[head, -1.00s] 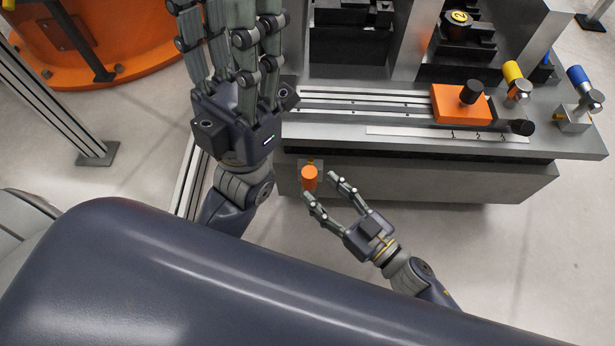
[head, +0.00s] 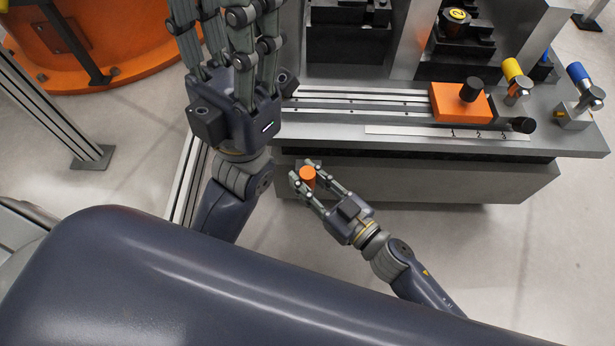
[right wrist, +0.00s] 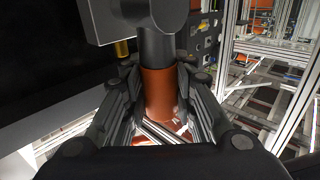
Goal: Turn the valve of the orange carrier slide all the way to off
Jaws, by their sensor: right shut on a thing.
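The orange valve handle (head: 308,174) is on the front of the bench near its left end, below the top. My right gripper (head: 306,181) is shut on it, one finger on each side. In the right wrist view the orange handle (right wrist: 160,92) stands between the fingers, joined to a grey stem and valve body (right wrist: 152,15). The orange carrier slide (head: 447,106) sits on the rails toward the right of the bench, with a black knob on top. My left gripper (head: 230,40) is raised left of the rails; its fingertips are cut off by the top edge.
A yellow-handled valve (head: 512,71) and a blue-handled valve (head: 578,76) stand on the bench's right side. A numbered scale strip (head: 420,132) runs along the front. An orange round base (head: 100,40) is at the upper left. Floor in front of the bench is clear.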

